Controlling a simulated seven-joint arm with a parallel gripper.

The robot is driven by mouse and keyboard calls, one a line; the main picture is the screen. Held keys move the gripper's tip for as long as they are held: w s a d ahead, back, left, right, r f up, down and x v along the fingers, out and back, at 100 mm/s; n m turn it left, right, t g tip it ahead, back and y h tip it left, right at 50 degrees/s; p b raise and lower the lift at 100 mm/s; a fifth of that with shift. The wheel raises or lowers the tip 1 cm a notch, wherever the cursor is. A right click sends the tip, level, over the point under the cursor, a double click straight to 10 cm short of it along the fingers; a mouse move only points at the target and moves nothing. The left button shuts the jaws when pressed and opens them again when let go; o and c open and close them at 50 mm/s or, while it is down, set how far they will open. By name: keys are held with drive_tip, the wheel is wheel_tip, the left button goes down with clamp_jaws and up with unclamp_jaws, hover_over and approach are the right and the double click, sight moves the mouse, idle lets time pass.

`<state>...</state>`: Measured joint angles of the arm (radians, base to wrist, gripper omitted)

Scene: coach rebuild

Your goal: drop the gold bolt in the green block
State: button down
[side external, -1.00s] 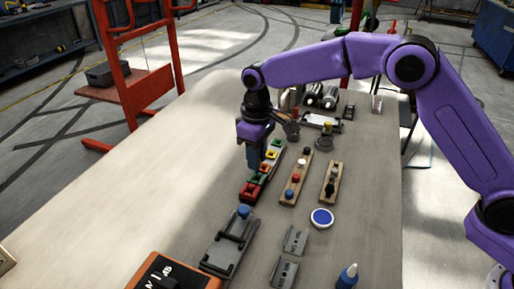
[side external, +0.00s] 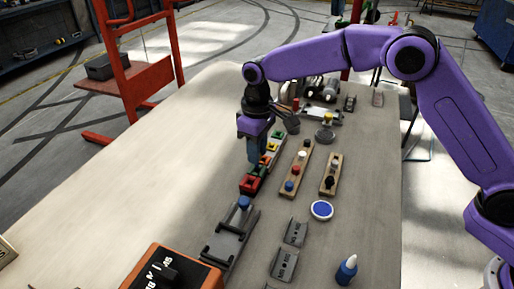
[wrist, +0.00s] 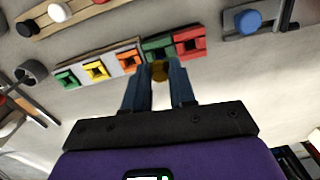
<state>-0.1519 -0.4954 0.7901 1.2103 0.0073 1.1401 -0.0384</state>
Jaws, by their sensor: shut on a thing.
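My gripper (wrist: 160,92) is shut on a gold bolt (wrist: 160,71), which shows between the fingertips in the wrist view. In that picture the bolt lies just below a dark green block (wrist: 154,43) with a dark square hole. A red block (wrist: 196,48) stands beside that green one. A second green block (wrist: 67,79) is at the other end of the row, past an orange block (wrist: 129,58) and a yellow block (wrist: 96,71). In the side view my gripper (side external: 255,162) is at the row. The fingers partly hide the blocks there, and I cannot tell the bolt's exact height.
Wooden rails with coloured knobs (side external: 299,168) lie right of the row. A grey fixture with a blue knob (side external: 244,203) stands in front. A white-blue disc (side external: 321,210), grey brackets (side external: 285,265) and an orange-black box (side external: 170,272) are nearby. The table's left side is clear.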

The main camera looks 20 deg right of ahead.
sight(257, 167)
drive_tip(key=shift+f, duration=1.9)
idle(1.9)
drive_tip(key=shift+c, duration=2.1)
unclamp_jaws()
drive_tip(key=shift+r, duration=3)
